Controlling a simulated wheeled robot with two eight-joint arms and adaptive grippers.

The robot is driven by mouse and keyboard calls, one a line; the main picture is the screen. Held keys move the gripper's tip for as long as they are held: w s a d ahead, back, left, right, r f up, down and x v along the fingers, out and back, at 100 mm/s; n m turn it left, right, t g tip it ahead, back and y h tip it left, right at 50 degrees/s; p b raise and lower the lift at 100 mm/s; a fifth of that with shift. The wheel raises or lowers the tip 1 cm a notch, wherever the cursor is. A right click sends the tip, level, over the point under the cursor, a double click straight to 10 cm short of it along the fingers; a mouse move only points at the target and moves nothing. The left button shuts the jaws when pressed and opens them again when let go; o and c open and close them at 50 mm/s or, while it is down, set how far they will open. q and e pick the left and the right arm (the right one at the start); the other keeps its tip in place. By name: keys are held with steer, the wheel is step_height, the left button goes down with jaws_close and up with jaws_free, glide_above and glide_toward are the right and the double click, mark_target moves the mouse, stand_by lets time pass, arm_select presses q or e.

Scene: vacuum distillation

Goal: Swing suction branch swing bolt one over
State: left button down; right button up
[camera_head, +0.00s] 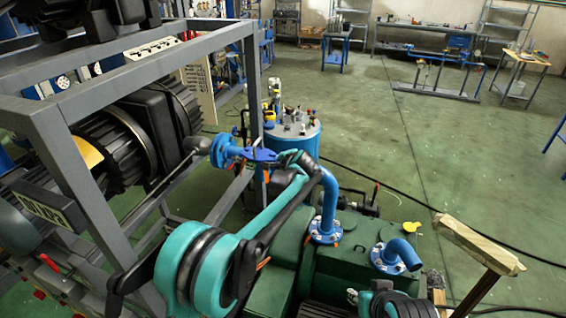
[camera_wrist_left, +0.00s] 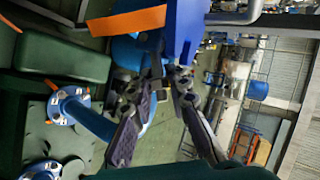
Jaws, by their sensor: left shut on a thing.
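The suction branch is a blue pipe (camera_head: 328,190) that rises from a green machine and bends left toward a blue flanged joint (camera_head: 227,152). My left gripper (camera_head: 287,158) reaches to the right end of this joint, at the bend. In the left wrist view, its two dark fingers (camera_wrist_left: 167,76) close in at a blue part (camera_wrist_left: 184,32). The left gripper is shut on a small part there, taken to be swing bolt one; the fingers largely hide it. My right gripper is out of view.
A grey steel frame (camera_head: 150,72) with dark motors stands at the left. A blue tank (camera_head: 292,135) stands behind the joint. A second blue pipe elbow (camera_head: 396,252) and a wooden-topped post (camera_head: 478,243) are at the right. Open green floor lies beyond.

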arm_select(q)
steer(key=c, duration=1.6)
jaws_free()
steer(key=shift+c, duration=0.2)
steer(key=v, duration=0.8)
